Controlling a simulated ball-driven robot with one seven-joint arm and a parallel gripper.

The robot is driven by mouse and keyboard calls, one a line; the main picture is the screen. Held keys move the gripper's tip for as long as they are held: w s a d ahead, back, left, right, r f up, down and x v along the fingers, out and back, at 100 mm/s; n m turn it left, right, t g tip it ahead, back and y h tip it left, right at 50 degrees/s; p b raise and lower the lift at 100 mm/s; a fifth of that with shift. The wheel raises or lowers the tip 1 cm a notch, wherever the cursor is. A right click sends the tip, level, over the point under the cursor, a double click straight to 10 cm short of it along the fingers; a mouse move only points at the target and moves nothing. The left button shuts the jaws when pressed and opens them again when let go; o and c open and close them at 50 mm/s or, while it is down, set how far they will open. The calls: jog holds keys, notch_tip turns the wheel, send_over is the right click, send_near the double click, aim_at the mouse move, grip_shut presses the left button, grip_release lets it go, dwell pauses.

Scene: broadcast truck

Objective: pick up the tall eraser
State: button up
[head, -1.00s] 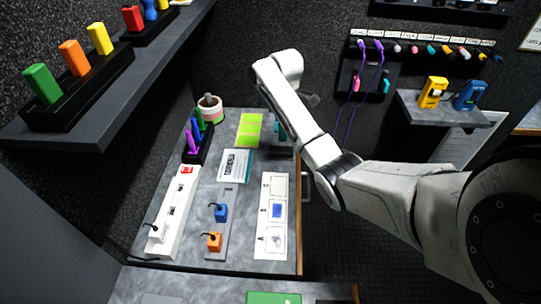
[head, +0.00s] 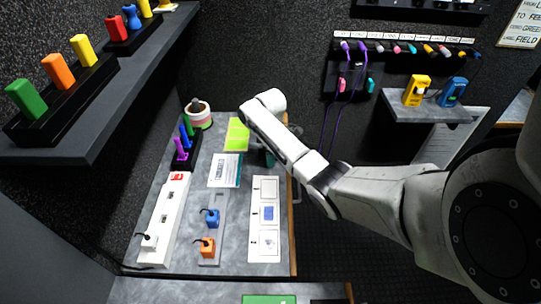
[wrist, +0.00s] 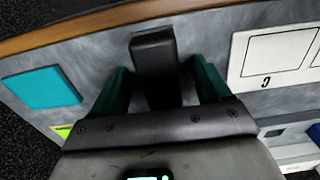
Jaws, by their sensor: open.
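A dark upright block (wrist: 153,48), which looks like the tall eraser, stands on the grey desk in the wrist view. My gripper (wrist: 162,84) is open, with one teal finger on each side of the block. The block's lower part runs down between the fingers toward the palm edge. I cannot tell whether either finger touches it. In the head view my arm reaches down to the desk's right side, and the gripper and block are mostly hidden behind it.
A flat teal square (wrist: 40,88) lies left of the gripper. A white labelled card (wrist: 277,55) lies to the right. The desk's wooden edge (wrist: 75,35) runs close beyond the block. A pen rack (head: 186,150), pot (head: 198,114) and white power strip (head: 165,220) are farther left.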

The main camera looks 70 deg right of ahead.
jog(key=c, duration=1.1)
jog(key=shift+r, duration=0.1)
jog(key=shift+r, duration=0.2)
jog(key=r, duration=0.3)
jog(key=shift+s+r, duration=0.1)
jog(key=shift+s, duration=0.15)
jog(key=s+a+r+p, duration=0.2)
jog(key=s+r+p, duration=0.4)
jog(key=s+r, duration=0.3)
jog(key=shift+s+a, duration=0.2)
jog(key=shift+s, duration=1.95)
jog(key=shift+r, duration=0.1)
